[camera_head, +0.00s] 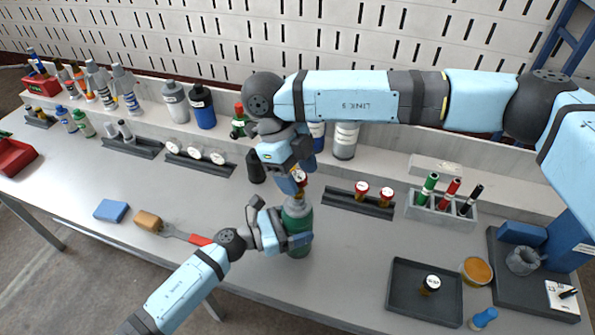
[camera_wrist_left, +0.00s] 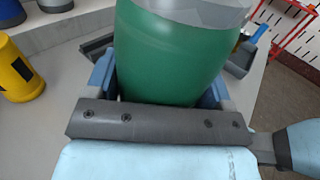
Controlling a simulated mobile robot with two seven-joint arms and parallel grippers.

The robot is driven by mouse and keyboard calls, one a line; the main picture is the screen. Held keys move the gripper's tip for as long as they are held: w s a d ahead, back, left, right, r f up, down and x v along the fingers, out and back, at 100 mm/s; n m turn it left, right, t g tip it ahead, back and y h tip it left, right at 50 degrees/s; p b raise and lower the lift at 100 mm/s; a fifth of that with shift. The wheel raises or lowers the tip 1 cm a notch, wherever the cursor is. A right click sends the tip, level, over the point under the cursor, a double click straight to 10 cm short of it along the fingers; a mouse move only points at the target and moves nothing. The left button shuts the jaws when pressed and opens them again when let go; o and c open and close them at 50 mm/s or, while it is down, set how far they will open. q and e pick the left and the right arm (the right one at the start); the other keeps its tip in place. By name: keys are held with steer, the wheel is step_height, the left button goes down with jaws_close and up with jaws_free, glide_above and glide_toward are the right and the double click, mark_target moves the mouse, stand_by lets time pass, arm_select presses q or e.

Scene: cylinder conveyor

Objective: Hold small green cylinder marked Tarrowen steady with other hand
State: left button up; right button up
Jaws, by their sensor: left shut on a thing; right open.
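A green cylinder (camera_head: 298,242) with a paler grey upper part stands upright near the middle of the grey table. My left gripper (camera_head: 287,236) is shut on its body from the lower left. The left wrist view shows the green cylinder (camera_wrist_left: 170,55) filling the space between the two blue fingers. I can read no name on it in either view. My right gripper (camera_head: 297,178) is open just above the cylinder's top, pointing down.
A black rack (camera_head: 343,198) with two red-topped pieces lies to the right. A dark tray (camera_head: 405,300) sits at the front right. A red-handled scraper brush (camera_head: 180,233) and a blue block (camera_head: 111,211) lie to the left. Bottles and cylinders line the back ledge.

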steer(key=n+t, duration=0.1)
steer(key=n, duration=0.2)
steer(key=n+t, duration=0.1)
steer(key=n, duration=0.2)
steer(key=shift+h, duration=0.3)
steer(key=n+t, duration=0.1)
steer(key=n, duration=0.2)
steer(key=n+t, duration=0.1)
steer(key=n, duration=0.2)
steer(key=shift+t, duration=0.3)
steer(key=shift+f, duration=1.25)
